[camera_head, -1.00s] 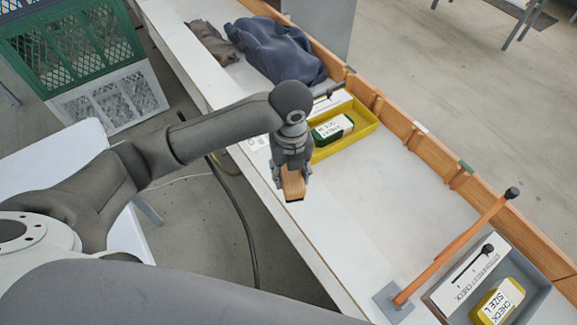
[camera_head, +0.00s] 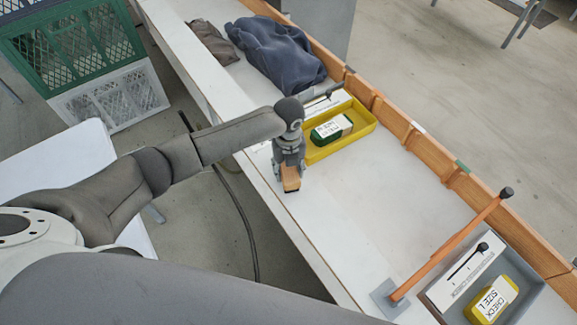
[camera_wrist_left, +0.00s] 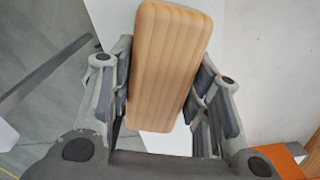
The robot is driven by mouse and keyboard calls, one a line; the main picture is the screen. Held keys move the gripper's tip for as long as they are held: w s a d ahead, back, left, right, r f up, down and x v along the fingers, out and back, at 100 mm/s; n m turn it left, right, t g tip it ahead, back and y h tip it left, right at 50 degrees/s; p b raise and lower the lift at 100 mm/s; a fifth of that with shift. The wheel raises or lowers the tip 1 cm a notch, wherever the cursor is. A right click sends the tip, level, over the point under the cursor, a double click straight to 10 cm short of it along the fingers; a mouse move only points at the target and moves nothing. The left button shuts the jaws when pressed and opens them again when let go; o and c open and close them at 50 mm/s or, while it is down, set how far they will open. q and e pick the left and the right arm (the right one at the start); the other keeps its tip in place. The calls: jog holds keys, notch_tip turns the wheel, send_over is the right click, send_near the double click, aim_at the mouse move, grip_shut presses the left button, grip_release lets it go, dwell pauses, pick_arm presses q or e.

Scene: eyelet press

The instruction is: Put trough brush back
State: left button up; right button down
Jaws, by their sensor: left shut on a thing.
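The trough brush shows as a wooden block (camera_head: 290,178) with a dark underside, held at the tip of my left gripper (camera_head: 289,166). In the left wrist view the wooden block (camera_wrist_left: 168,65) sits between the two fingers of the left gripper (camera_wrist_left: 165,100), which is shut on it. In the head view the brush is over the white bench top (camera_head: 345,225), near its front edge. I cannot tell whether it touches the surface. My right gripper is not in view.
A yellow tray (camera_head: 366,127) with a green labelled block (camera_head: 331,130) lies just beyond my left gripper. A grey tray (camera_head: 533,283) with a yellow block (camera_head: 492,300) is at right, beside an orange post (camera_head: 450,244). Dark cloth (camera_head: 275,52) lies at the back. The middle bench is clear.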

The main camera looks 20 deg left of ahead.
pick_arm(q)
jog(key=shift+f, duration=0.2)
jog(key=o, duration=1.1)
jog(key=shift+r, duration=0.1)
notch_tip(320, 180, up, 12)
jog(key=shift+r+b, duration=0.1)
jog(key=shift+b, duration=0.9)
